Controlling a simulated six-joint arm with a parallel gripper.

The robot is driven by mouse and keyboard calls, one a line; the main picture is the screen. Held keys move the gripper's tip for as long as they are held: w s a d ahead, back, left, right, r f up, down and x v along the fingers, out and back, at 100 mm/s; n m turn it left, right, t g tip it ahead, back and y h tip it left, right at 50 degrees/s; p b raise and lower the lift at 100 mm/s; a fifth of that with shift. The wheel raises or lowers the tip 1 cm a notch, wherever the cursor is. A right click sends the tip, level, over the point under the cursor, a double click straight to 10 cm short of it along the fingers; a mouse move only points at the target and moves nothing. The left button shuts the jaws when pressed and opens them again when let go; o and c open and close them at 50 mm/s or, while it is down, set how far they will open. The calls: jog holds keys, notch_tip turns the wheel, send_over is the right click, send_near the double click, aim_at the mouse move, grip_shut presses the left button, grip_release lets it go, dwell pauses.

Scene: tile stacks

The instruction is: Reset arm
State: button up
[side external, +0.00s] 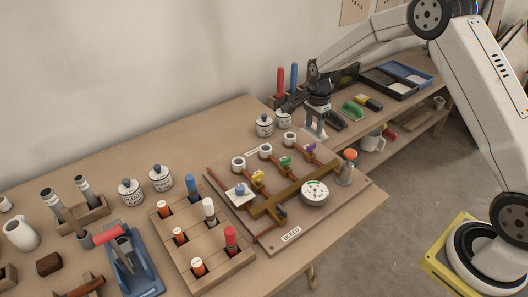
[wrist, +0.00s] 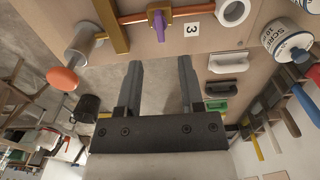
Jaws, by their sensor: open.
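My gripper (side external: 316,124) is raised above the far right end of the workbench, beyond the board with the pipe manifold. In the wrist view my gripper (wrist: 160,88) shows two dark parallel fingers, spread apart with nothing between them. Below the fingers in the wrist view are bare floor and the board's edge. The manifold board (side external: 225,178) carries brown pipes, coloured valve handles, white rings, a round gauge (side external: 314,193) and a BLEED label. A purple valve handle (wrist: 158,25) and an orange-capped cylinder (wrist: 62,79) show near the fingers in the wrist view.
White lidded jars (side external: 264,126) stand close to my gripper on its left. A wooden block with coloured cylinders (side external: 231,239) and a blue stand (side external: 132,262) are nearer the front. A second bench with trays (side external: 390,79) lies behind. Open floor is at right.

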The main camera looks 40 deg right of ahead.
jog(key=shift+r, duration=0.2)
dwell(0.3)
jog(key=s+a+r+n+t, duration=0.1)
jog(key=s+a+r+n, duration=0.1)
jog(key=s+n, duration=0.4)
jog(key=s+a+r+n, duration=0.2)
jog(key=s+a+n, duration=0.2)
jog(key=s, duration=0.5)
jog(key=s+a+r+n+t, duration=0.1)
jog(key=s+a+r+n, duration=0.1)
jog(key=s+n, duration=0.6)
jog(key=shift+s+a+r+t, duration=0.2)
jog(key=shift+a+t, duration=0.1)
jog(key=shift+a, duration=0.45)
